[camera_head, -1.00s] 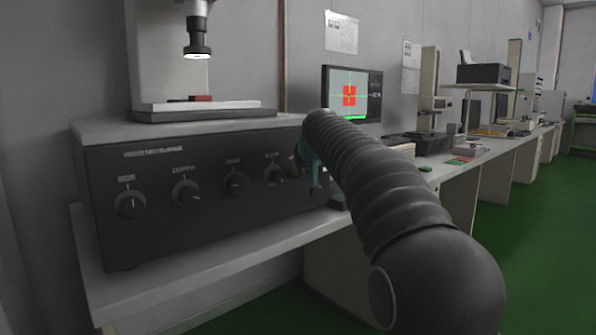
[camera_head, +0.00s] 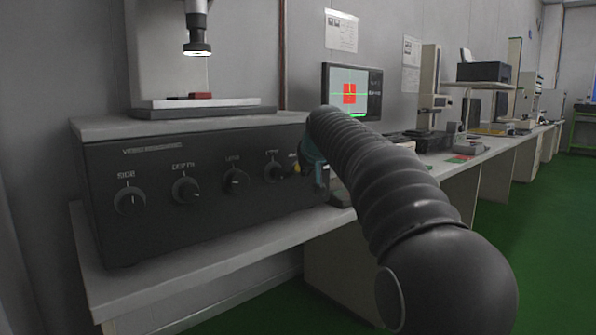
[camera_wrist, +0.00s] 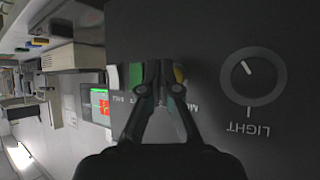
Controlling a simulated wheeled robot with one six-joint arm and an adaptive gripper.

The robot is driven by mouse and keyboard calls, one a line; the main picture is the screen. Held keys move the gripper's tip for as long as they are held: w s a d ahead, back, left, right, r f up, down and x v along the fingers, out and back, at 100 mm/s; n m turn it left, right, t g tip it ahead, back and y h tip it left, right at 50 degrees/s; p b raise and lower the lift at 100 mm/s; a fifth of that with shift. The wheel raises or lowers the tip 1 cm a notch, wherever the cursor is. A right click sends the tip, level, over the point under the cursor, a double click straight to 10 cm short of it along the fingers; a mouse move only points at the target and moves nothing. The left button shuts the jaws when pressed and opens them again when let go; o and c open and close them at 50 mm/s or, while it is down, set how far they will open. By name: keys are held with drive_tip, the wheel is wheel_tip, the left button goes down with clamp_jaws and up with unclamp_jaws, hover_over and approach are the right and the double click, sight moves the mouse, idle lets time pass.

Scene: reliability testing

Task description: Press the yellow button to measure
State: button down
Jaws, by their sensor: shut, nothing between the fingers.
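The yellow button (camera_wrist: 180,74) is on the black front panel (camera_wrist: 215,35) of the measuring machine in the wrist view. My gripper (camera_wrist: 159,84) is shut and empty. Its fingertips are in front of the panel, between the green button (camera_wrist: 137,75) and the yellow button, and overlap the yellow button's lower left edge. I cannot tell whether they touch the panel. In the head view the black control box (camera_head: 150,235) stands on the bench, and my gripper is at its right end, largely hidden by my arm.
Several knobs line the panel, among them the LIGHT knob (camera_wrist: 253,76). A monitor (camera_head: 371,95) with a red shape and green lines stands behind my arm. A lit camera column (camera_head: 197,30) stands above a red piece (camera_head: 201,95). More equipment fills the bench at right.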

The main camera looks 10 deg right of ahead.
drive_tip(key=shift+s+d, duration=0.1)
drive_tip(key=shift+s, duration=0.05)
drive_tip(key=s+d, duration=0.1)
drive_tip(key=s+b, duration=0.1)
drive_tip(key=s+d+b, duration=0.1)
drive_tip(key=s, duration=0.1)
drive_tip(key=shift+d, duration=0.35)
idle(0.4)
idle(0.4)
drive_tip(key=s+f+g, duration=0.4)
drive_tip(key=s+f, duration=0.5)
drive_tip(key=f, duration=0.4)
drive_tip(key=s+f+p, duration=0.2)
drive_tip(key=s+f, duration=0.2)
drive_tip(key=s, duration=1.2)
drive_tip(key=s+f+g+p, duration=0.1)
drive_tip(key=s+f, duration=0.4)
drive_tip(key=s, duration=1.2)
drive_tip(key=shift+s+f+m+h+p, duration=0.3)
drive_tip(key=shift+m+p, duration=0.1)
drive_tip(key=shift+p, duration=0.3)
